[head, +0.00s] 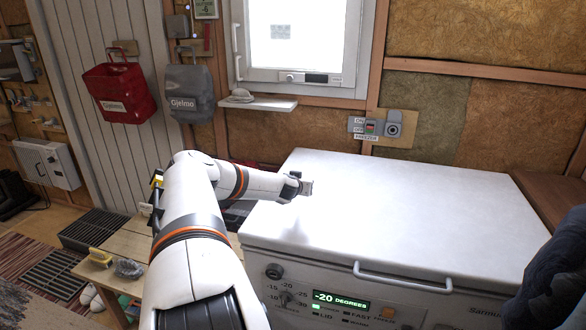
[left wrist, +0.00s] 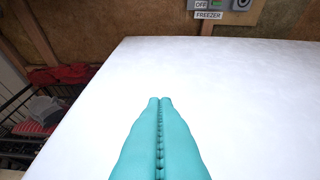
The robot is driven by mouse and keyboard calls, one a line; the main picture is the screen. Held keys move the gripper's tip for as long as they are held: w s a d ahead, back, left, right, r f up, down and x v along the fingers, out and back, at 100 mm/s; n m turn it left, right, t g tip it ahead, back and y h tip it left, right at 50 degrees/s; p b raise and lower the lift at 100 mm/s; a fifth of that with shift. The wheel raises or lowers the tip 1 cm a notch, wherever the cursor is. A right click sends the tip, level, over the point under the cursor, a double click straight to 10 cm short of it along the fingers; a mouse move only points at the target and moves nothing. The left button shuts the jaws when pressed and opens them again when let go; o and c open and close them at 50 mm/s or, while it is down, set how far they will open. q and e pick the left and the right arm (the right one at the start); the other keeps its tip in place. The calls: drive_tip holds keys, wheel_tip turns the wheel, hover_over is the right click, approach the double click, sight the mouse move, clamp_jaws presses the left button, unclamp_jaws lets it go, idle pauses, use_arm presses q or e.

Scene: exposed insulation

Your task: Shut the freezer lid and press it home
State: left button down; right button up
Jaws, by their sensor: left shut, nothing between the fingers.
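The white chest freezer's lid (head: 410,205) lies flat over the body in the head view, with a bar handle (head: 402,278) along its front edge. No gap shows along the front edge that I can see. The control panel (head: 340,302) below reads -20 degrees, with a green light near the word LID. My left gripper (head: 308,187) is over the left part of the lid. In the left wrist view its teal fingers (left wrist: 160,100) are together and empty above the white lid (left wrist: 230,100); whether they touch it I cannot tell. My right gripper is not in view.
A wall switch (head: 371,127) marked FREEZER is behind the lid. A small shelf (head: 257,103) sits below the window. A wooden bench (head: 128,245) with a yellow brush stands left of the freezer. Dark fabric (head: 553,275) covers the front right corner.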

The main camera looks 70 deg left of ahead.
use_arm(q)
drive_tip(key=shift+s+d, duration=0.25)
drive_tip(key=shift+d, duration=0.2)
drive_tip(key=v, duration=0.2)
drive_tip(key=p+v, duration=0.1)
drive_tip(key=v, duration=0.1)
drive_tip(key=f+p+v, duration=0.1)
drive_tip(key=v, duration=0.1)
drive_tip(key=shift+s+d, duration=0.2)
drive_tip(key=shift+d, duration=0.25)
drive_tip(key=shift+s+d, duration=0.25)
drive_tip(key=shift+s, duration=0.05)
